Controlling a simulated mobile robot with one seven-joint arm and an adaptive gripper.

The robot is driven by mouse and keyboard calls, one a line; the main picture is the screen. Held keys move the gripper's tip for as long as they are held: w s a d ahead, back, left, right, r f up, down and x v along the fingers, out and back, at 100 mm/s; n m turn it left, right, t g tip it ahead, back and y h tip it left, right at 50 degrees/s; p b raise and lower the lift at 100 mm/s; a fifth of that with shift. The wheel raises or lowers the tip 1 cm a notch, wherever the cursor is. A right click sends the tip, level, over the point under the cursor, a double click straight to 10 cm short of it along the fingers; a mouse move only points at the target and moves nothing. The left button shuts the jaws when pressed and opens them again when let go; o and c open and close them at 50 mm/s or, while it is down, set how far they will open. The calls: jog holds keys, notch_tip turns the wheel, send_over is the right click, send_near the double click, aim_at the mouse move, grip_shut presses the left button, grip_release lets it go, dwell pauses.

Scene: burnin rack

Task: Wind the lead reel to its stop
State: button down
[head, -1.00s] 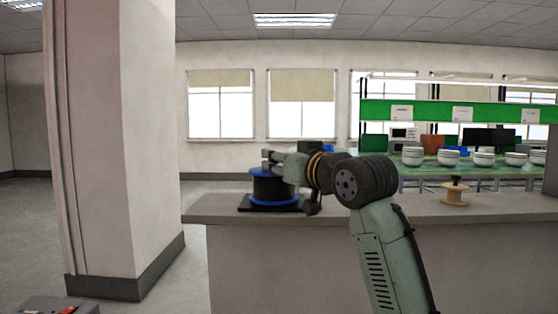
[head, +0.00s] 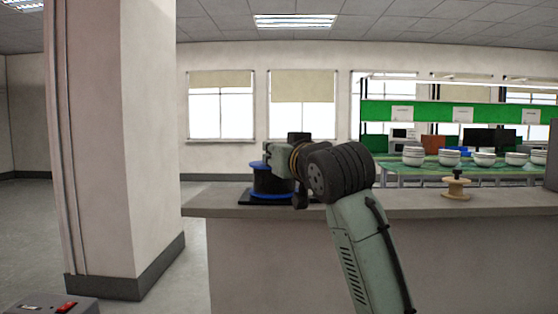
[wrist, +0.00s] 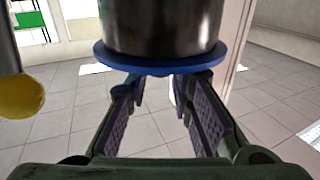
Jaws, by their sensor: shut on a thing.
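The lead reel (head: 268,180), a dark drum with blue flanges, stands upright on a black base near the left end of the counter. In the wrist view the drum (wrist: 165,25) and its blue flange fill the top middle. My gripper (head: 274,156) is at the reel's top in the head view. In the wrist view its two padded fingers (wrist: 160,88) reach to the blue flange with a gap between them. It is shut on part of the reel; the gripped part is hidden. A yellow ball-shaped knob (wrist: 22,97) on a grey post is at the left.
The grey counter (head: 400,207) is mostly bare right of my arm. A wooden spool (head: 455,187) with a dark top stands there. A green bench with several white bowls (head: 413,157) is behind. A wide pillar (head: 150,130) stands at left.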

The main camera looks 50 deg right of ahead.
jog(key=m+g+h, duration=0.1)
jog(key=m+g+h+b, duration=0.1)
jog(key=a+m+g+h+b, duration=0.1)
jog(key=h, duration=0.1)
jog(key=shift+w+f, duration=0.2)
jog(key=shift+w, duration=0.2)
jog(key=m+g+h, duration=0.1)
jog(key=m+g+h+b, duration=0.1)
jog(key=m+g, duration=0.1)
jog(key=shift+w+r+g+h, duration=0.1)
jog(key=shift+w+g+h, duration=0.05)
jog(key=shift+g+h, duration=0.15)
jog(key=shift+w+m+g+h, duration=0.15)
jog(key=shift+m+g+h, duration=0.65)
jog(key=shift+m+g, duration=0.8)
jog(key=shift+g, duration=0.6)
jog(key=c, duration=1.5)
grip_release()
jog(key=shift+o, duration=0.2)
jog(key=shift+r, duration=0.1)
